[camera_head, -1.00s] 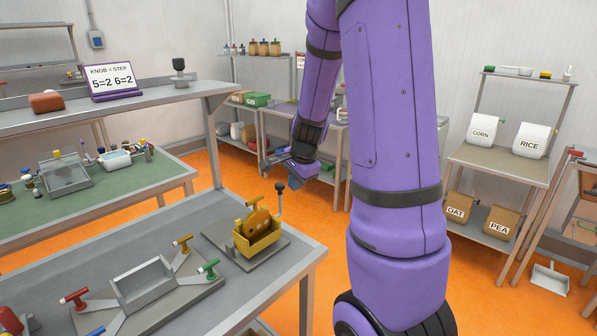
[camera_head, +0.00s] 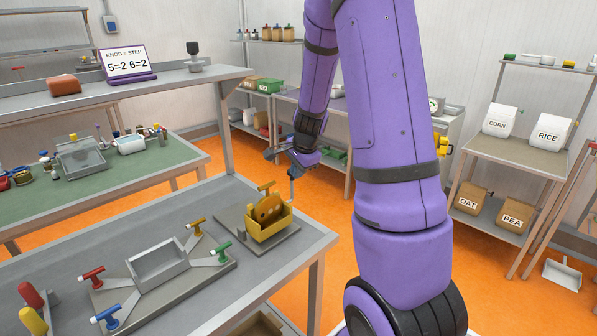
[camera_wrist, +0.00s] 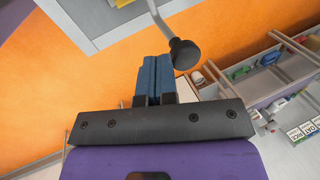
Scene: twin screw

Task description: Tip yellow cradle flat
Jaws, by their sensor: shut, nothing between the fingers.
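My gripper (camera_head: 294,167) is over the lever's top, where the knob is hard to make out in the head view. In the wrist view my blue fingers (camera_wrist: 153,72) are shut and empty, with the knob close beside their right side. I cannot tell whether they touch.
A grey tray (camera_head: 157,262) with red, blue, green and yellow handles stands left of the cradle on the near bench (camera_head: 215,305). A sign (camera_head: 127,62) reads "5=2 6=2" on the raised shelf.

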